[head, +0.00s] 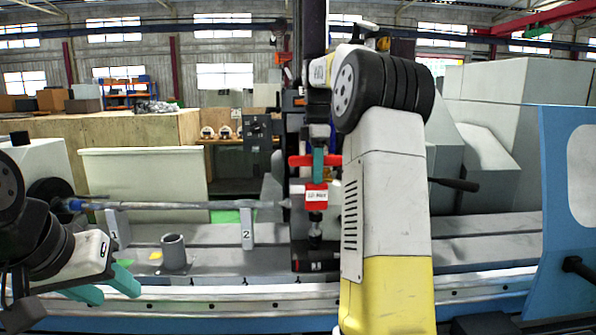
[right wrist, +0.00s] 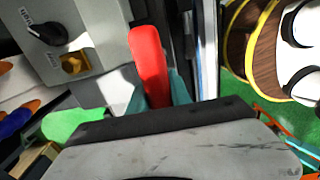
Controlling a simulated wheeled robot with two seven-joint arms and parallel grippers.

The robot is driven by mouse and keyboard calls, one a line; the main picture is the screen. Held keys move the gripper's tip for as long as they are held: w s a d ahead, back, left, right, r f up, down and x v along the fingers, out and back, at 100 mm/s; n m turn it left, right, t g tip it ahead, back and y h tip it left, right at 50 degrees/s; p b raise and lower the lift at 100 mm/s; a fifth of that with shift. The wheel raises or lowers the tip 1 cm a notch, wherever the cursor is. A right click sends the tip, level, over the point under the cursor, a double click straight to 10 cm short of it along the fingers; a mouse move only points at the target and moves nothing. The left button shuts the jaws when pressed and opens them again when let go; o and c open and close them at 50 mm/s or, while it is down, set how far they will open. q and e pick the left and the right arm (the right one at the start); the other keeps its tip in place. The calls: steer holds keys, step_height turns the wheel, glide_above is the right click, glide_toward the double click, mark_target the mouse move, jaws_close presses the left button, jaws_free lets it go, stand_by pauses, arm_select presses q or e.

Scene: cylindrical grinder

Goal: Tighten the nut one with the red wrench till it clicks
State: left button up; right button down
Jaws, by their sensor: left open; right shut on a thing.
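The red wrench (head: 302,160) is held by my right gripper (head: 319,163), with a teal finger across it. In the right wrist view its red handle (right wrist: 149,62) stands between the teal fingers of the right gripper (right wrist: 155,90). Below the wrench in the head view is a labelled red block (head: 316,196) with a dark stem under it; I cannot tell whether they are joined. I cannot make out nut one; supports marked 1 (head: 117,230) and 2 (head: 247,230) stand on the machine bed. My left gripper (head: 128,278) is open and empty at the lower left.
A long grey shaft (head: 180,205) runs across above the supports. A grey cup (head: 174,252) stands on the bed (head: 480,235) between them. A blue machine panel (head: 555,200) closes the right side. A control box with a black knob (right wrist: 46,27) is close in the right wrist view.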

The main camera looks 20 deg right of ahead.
steer(key=shift+f, duration=1.8)
stand_by(0.4)
steer(key=shift+f+m, duration=0.25)
steer(key=shift+m, duration=1.15)
